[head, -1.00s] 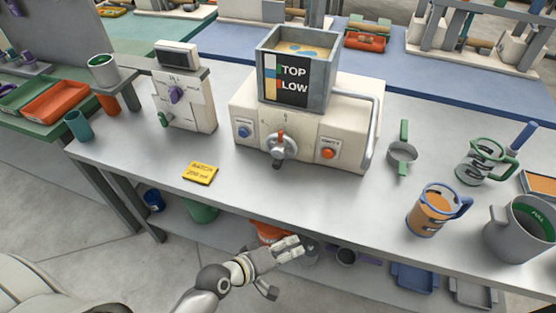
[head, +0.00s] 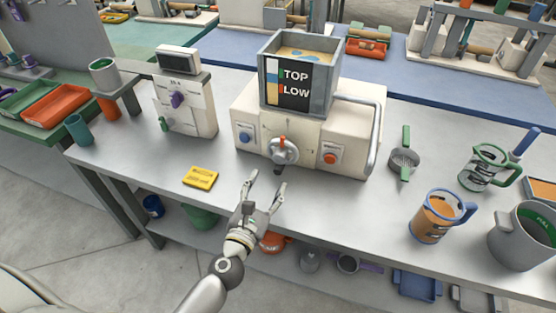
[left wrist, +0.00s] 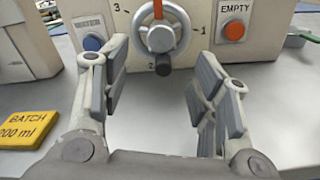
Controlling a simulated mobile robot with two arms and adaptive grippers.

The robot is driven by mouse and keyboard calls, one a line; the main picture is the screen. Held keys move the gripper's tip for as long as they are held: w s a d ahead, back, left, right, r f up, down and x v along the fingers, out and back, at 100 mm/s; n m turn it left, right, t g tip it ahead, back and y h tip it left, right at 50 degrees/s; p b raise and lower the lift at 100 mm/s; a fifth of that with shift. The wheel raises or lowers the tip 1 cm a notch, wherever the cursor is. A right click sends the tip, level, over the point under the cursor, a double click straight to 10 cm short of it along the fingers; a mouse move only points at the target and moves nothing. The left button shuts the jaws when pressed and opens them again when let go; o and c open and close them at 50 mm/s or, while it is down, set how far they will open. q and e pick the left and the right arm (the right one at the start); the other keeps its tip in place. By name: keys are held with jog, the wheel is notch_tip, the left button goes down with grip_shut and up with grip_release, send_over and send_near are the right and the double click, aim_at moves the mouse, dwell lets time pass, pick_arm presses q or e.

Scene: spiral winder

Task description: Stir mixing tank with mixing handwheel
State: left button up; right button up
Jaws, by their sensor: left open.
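The mixing tank (head: 337,85) is a grey open box with a "TOP/LOW" panel and tan liquid with blue patches inside. It stands on a cream machine base (head: 350,112). The mixing handwheel (head: 284,151), a grey wheel with a red pointer and a dark knob at its bottom, is on the base's front. In the left wrist view the handwheel (left wrist: 161,37) sits between numbered marks, its dark knob (left wrist: 163,65) pointing down near "2". My left gripper (head: 267,183) is open and empty, just in front of and below the handwheel; its fingers (left wrist: 155,85) frame the knob without visible contact.
A blue button (head: 245,137) and a red-orange EMPTY button (head: 331,158) flank the wheel. A yellow batch card (head: 201,178) lies to the left. A strainer (head: 404,160), a jug (head: 436,217) and a grey pot (head: 524,235) stand right. The table before the machine is clear.

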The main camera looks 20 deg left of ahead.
aim_at(278, 160)
pick_arm(q)
jog(key=w, duration=0.4)
jog(key=w+p, duration=0.1)
jog(key=w, duration=0.4)
jog(key=shift+w+d, duration=0.2)
jog(key=shift+w, duration=0.1)
jog(key=shift+c, duration=0.5)
jog(key=c, duration=0.9)
